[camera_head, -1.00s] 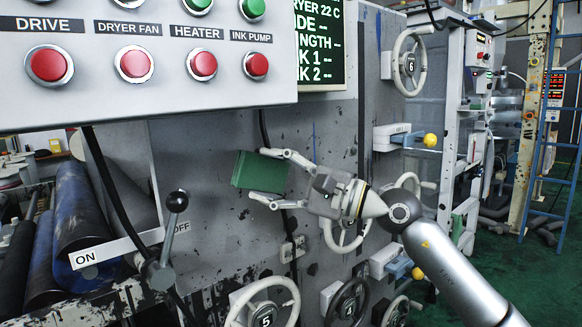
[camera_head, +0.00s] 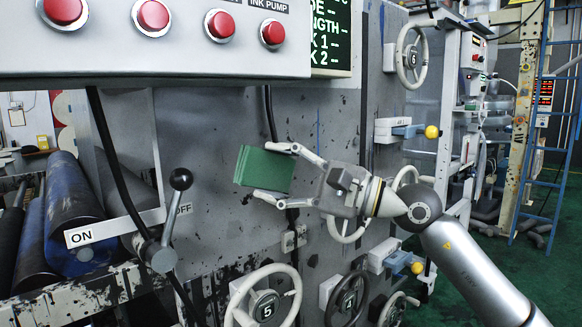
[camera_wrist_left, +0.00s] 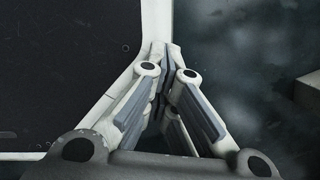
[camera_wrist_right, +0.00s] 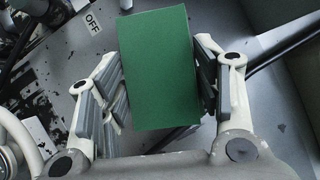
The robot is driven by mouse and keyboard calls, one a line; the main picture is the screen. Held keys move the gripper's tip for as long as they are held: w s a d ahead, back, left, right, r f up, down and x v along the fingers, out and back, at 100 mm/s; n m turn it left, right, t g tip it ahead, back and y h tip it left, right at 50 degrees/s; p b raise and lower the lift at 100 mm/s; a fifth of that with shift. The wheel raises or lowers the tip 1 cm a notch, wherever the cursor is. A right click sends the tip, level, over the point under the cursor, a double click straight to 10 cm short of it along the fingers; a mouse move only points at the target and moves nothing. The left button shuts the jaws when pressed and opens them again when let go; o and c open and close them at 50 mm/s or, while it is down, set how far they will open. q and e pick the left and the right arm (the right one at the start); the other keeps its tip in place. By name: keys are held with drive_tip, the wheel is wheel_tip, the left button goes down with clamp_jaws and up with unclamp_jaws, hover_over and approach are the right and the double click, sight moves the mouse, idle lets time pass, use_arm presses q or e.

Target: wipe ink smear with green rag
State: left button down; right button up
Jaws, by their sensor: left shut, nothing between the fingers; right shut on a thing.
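A green block-shaped rag (camera_head: 263,169) is held between the fingers of my right gripper (camera_head: 277,172), in front of the ink-spattered grey machine panel (camera_head: 225,215). In the right wrist view the rag (camera_wrist_right: 160,65) stands upright between both fingers (camera_wrist_right: 162,85). I cannot tell whether the rag touches the panel. Dark specks and blue streaks mark the panel; I cannot tell which of them is the ink smear. My left gripper (camera_wrist_left: 165,85) is shut and empty in the left wrist view, close to a pale edge between dark surfaces. It does not show in the head view.
A lever with a black knob (camera_head: 180,179) sticks out by the ON/OFF label. Blue rollers (camera_head: 72,215) lie at the left. Handwheels (camera_head: 265,305) and yellow-knobbed latches (camera_head: 431,132) surround the right arm. A control box with red buttons (camera_head: 152,15) overhangs above.

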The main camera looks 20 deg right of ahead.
drive_tip(key=shift+f, duration=0.6)
drive_tip(key=shift+s, duration=0.25)
drive_tip(key=shift+s+a+f+b, duration=0.1)
drive_tip(key=shift+s+a+b, duration=0.15)
drive_tip(key=shift+a+b, duration=0.4)
drive_tip(key=shift+d, duration=0.25)
drive_tip(key=shift+s+d+r, duration=0.15)
drive_tip(key=shift+s+r, duration=0.05)
drive_tip(key=shift+s, duration=0.2)
use_arm(q)
drive_tip(key=w+d+r+t, duration=0.1)
drive_tip(key=w+t, duration=0.1)
drive_tip(key=w, duration=0.4)
drive_tip(key=w+d+r+t+h, duration=0.1)
drive_tip(key=w+r+t, duration=0.1)
drive_tip(key=w, duration=0.5)
drive_tip(key=shift+w+d, duration=0.15)
drive_tip(key=shift+r, duration=0.1)
use_arm(e)
drive_tip(key=shift+w, duration=0.1)
